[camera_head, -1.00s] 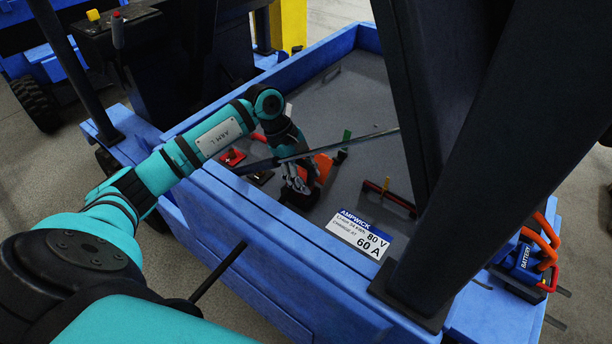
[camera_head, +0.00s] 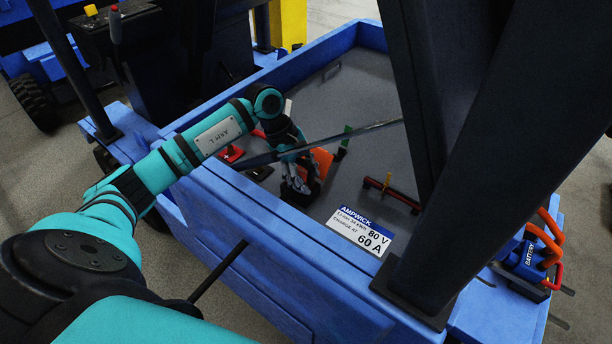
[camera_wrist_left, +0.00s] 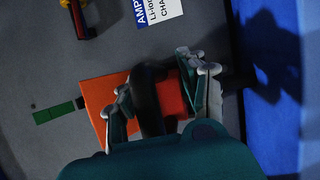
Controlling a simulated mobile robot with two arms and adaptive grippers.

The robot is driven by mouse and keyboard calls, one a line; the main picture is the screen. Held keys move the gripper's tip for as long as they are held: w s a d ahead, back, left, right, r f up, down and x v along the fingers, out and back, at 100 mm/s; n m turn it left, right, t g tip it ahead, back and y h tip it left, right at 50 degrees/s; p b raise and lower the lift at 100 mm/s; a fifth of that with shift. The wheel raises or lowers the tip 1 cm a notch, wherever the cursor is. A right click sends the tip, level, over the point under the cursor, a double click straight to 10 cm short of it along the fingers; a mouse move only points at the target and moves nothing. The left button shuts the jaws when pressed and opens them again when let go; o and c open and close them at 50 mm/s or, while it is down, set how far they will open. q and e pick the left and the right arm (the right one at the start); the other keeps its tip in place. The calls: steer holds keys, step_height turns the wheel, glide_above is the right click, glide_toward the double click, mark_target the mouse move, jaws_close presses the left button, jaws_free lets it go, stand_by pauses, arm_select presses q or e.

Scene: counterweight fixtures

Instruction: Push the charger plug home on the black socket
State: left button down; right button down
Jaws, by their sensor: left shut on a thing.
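My left gripper (camera_head: 297,178) is low over the grey floor of the blue-walled bay, beside the near wall. In the left wrist view its fingers (camera_wrist_left: 155,88) are closed on a black curved handle (camera_wrist_left: 150,105). An orange part (camera_wrist_left: 100,93) lies right behind this handle; it also shows in the head view (camera_head: 322,160). I take the handle and orange part as the charger plug, but its front end is hidden. A dark block (camera_head: 314,191) shows beside the fingertips; I cannot tell whether it is the black socket or whether the plug touches it. My right gripper is not in view.
A red fixture (camera_head: 232,153) lies left of the gripper. A black strut (camera_head: 470,160) fills the right side. A blue battery connector (camera_head: 525,258) sits outside at lower right.

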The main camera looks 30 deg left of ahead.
arm_select(q)
steer(key=shift+f, duration=0.2)
steer(key=c, duration=0.7)
jaws_free()
steer(key=shift+o, duration=0.3)
steer(key=shift+s+f, duration=0.1)
steer(key=v, duration=1.2)
